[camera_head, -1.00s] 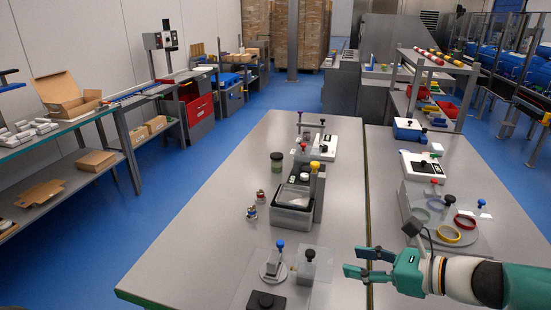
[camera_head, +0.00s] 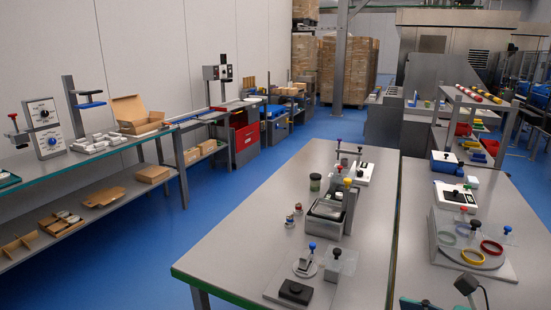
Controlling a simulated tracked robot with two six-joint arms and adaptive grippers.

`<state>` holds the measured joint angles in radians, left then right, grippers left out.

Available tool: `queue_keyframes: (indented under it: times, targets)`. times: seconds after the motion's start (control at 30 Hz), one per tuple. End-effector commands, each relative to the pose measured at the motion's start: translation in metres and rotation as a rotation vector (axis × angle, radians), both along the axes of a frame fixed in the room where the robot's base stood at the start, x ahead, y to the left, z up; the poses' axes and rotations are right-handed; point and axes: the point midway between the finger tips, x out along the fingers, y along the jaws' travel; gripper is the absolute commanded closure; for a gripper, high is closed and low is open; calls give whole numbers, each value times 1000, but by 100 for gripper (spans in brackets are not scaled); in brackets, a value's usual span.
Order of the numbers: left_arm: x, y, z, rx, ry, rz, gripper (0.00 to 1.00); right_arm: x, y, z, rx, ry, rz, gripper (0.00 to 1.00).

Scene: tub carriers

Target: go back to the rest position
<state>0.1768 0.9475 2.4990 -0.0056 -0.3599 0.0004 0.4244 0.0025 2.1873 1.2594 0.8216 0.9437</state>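Only a small teal part of my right gripper (camera_head: 420,304) shows at the bottom edge of the head view, in front of the right-hand table. Its fingers are mostly cut off by the frame, so I cannot tell whether it is open or shut. A dark wrist-camera piece on a thin stalk rises just right of it. Nothing is seen held in the visible part. My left gripper and arm are out of view.
Two steel tables carry fixtures: a grey tub (camera_head: 319,225), a dark green jar (camera_head: 315,182), a black block (camera_head: 296,291), and a round plate (camera_head: 470,252) with coloured rings. The left table's (camera_head: 240,246) near-left surface is bare. Blue floor (camera_head: 150,262) is clear at left.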

Motion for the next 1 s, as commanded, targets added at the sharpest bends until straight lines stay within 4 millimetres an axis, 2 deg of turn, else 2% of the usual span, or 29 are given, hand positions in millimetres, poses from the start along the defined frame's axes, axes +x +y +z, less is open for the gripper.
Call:
queue_keyframes:
  times: [0.03, 0.27, 0.37, 0.57, 0.67, 0.73, 0.83, 0.9, 1.0]
  targets:
    - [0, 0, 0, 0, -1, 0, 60, 2, 10, -9, 13, 21, 26, 52]
    - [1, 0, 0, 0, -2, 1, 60, 2, 44, -51, 56, 121, 113, 52]
    - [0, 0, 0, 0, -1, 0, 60, -5, 61, -75, 62, 179, 169, 52]
    - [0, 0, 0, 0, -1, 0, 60, -35, 96, -142, 3, 313, 317, 52]
    - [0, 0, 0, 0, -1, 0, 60, -65, 115, -190, -87, 381, 446, 52]
    - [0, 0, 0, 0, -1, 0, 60, -96, 127, -232, -188, 413, 583, 52]
    - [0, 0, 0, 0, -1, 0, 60, -147, 134, -289, -369, 394, 833, 52]
    - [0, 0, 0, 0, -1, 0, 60, -183, 132, -327, -516, 309, 1058, 52]
    - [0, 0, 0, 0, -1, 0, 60, -215, 125, -369, -719, 60, 1377, 52]
